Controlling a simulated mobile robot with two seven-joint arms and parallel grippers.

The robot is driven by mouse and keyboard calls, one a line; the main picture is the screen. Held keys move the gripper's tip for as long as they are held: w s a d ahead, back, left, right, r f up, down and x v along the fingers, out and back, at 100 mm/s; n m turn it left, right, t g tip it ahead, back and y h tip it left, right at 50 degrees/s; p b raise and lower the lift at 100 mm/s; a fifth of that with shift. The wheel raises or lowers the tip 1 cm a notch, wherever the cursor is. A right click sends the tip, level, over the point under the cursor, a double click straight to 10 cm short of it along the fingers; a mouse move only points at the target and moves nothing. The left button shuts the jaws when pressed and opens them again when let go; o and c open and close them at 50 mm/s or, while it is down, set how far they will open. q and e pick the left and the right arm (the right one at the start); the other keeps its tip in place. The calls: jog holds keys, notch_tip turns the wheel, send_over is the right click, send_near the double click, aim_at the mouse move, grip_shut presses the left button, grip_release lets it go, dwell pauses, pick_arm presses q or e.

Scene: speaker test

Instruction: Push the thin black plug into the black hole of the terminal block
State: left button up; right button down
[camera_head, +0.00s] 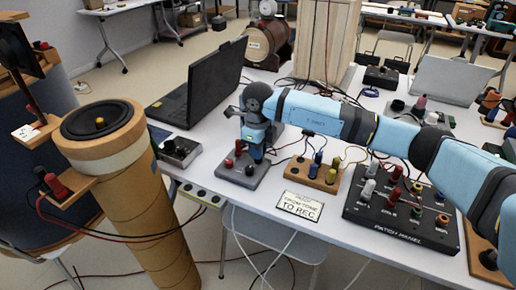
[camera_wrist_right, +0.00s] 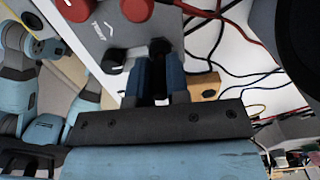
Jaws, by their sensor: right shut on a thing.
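The grey terminal block (camera_head: 243,172) with red and black posts stands near the table's front edge. In the right wrist view its grey top (camera_wrist_right: 98,32) carries lettering, red posts (camera_wrist_right: 137,8) and a black post (camera_wrist_right: 114,62). My right gripper (camera_head: 257,155) points down over the block's right part. In the wrist view its blue fingers (camera_wrist_right: 160,78) are shut on a thin black plug (camera_wrist_right: 159,50), close to the block. The fingers hide much of the plug. I cannot tell where its tip is relative to the black hole. My left gripper is out of view.
A wooden block with coloured posts (camera_head: 314,174) and a black patch panel (camera_head: 398,212) stand to the right. A laptop (camera_head: 207,88) and a small grey box (camera_head: 180,153) are to the left. Cables run behind and beside the terminal block. A card (camera_head: 300,206) is at the front.

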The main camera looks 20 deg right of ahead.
jog(key=shift+f, duration=0.4)
jog(key=c, duration=1)
grip_release()
jog(key=shift+r, duration=0.1)
jog(key=shift+r+p, duration=2.1)
jog(key=shift+r, duration=1.6)
